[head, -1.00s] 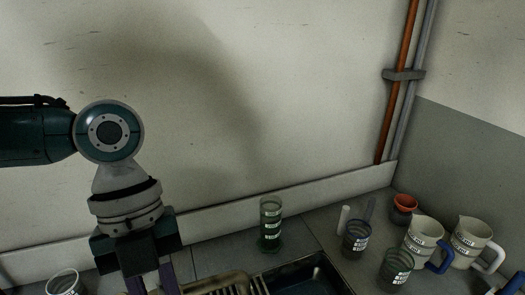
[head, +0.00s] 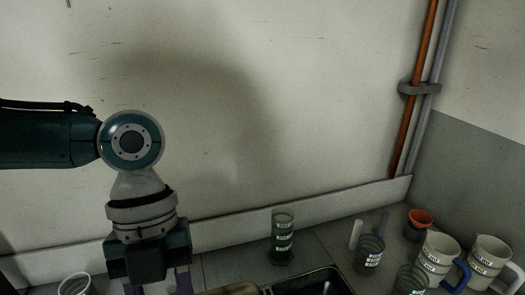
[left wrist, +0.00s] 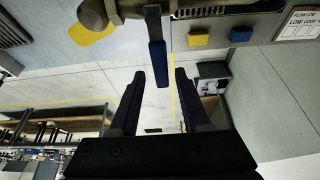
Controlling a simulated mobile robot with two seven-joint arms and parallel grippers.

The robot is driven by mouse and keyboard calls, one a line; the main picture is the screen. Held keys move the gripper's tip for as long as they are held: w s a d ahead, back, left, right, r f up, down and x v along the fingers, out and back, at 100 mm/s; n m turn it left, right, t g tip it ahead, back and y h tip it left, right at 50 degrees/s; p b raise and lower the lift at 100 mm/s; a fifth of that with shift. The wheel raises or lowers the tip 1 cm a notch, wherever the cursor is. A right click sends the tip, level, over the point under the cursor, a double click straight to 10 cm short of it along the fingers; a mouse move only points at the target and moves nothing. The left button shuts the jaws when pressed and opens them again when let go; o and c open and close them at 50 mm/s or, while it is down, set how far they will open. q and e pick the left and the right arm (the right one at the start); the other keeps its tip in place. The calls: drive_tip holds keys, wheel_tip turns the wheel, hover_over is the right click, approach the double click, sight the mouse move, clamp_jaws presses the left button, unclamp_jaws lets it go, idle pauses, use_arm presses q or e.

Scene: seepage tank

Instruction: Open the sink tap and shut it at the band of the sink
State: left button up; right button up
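My left gripper (head: 158,290) points down at the bottom of the head view, its fingertips cut off by the frame edge. In the left wrist view my left gripper (left wrist: 160,73) is open. The end of a blue lever (left wrist: 157,50) shows between its fingertips, with gaps on both sides; I cannot tell the depth. The lever joins a rounded metal fitting (left wrist: 95,14), which looks like the tap. In the head view only the back edge of the dark sink (head: 310,279) shows; its inside and any band are out of frame. My right gripper is not in view.
A tall green glass (head: 282,238) stands behind the sink. To its right are a dark beaker (head: 369,256), a green beaker (head: 411,281), a red-orange pot (head: 419,222) and two jugs (head: 438,258) (head: 489,262). A clear beaker (head: 75,285) stands left of my gripper.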

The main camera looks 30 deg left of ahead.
use_arm(q)
drive_tip(key=shift+o, duration=0.3)
drive_tip(key=shift+w, duration=0.1)
drive_tip(key=shift+w+a+r, duration=0.15)
drive_tip(key=shift+a+r, duration=0.05)
drive_tip(key=shift+r, duration=0.2)
drive_tip(key=b+v, duration=0.2)
drive_tip(key=v, duration=0.7)
drive_tip(key=shift+s, duration=0.25)
